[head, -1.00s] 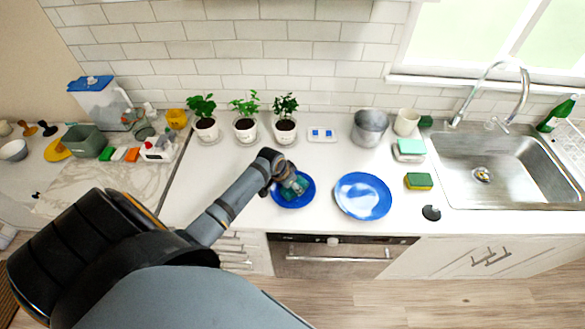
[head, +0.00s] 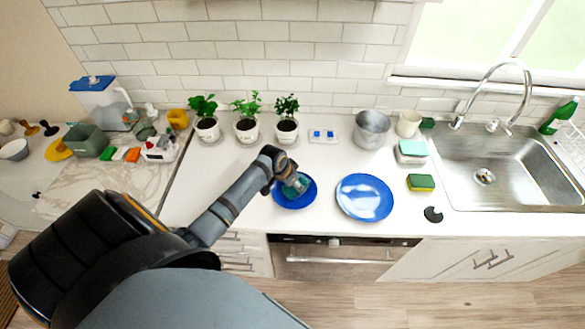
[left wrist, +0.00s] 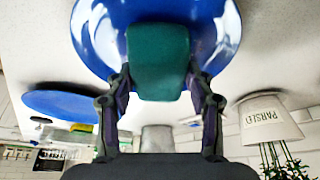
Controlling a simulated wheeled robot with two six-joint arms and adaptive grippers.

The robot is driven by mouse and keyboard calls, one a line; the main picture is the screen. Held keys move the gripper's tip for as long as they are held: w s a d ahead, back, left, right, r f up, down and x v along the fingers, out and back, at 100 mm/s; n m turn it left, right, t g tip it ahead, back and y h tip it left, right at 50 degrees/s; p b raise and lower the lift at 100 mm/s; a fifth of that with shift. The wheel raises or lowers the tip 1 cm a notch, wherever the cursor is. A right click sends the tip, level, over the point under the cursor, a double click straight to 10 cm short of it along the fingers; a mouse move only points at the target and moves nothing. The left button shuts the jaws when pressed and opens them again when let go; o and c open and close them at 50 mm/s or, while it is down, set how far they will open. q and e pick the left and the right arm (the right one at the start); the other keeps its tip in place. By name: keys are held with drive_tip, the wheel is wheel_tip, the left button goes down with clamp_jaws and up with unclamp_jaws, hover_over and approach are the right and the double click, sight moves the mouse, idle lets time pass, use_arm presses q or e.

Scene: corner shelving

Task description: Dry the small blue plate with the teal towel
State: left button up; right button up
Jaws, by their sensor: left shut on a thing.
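The small blue plate (head: 292,203) lies flat on the white counter, left of a larger blue plate. It fills the top of the left wrist view (left wrist: 95,28). My left gripper (head: 294,186) is over the small plate, shut on the teal towel (left wrist: 158,62), which looks like a folded block. The towel is over the plate's middle and seems to touch it, though its contact edge is hidden. In the head view the gripper covers part of the towel and plate. My right gripper is in neither view.
The larger blue plate (head: 364,196) lies close on the right. Several potted plants (head: 247,128) stand behind, with a metal pot (head: 371,128) further right. Bare counter lies left of the small plate.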

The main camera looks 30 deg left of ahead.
use_arm(q)
wheel_tip(320, 180, up, 2)
drive_tip(key=shift+w+a+r+p, duration=0.1)
drive_tip(key=shift+r+p, duration=0.1)
drive_tip(key=shift+p, duration=0.7)
drive_tip(key=shift+r, duration=1.8)
drive_tip(key=shift+r, duration=0.1)
drive_tip(key=shift+r, duration=1.4)
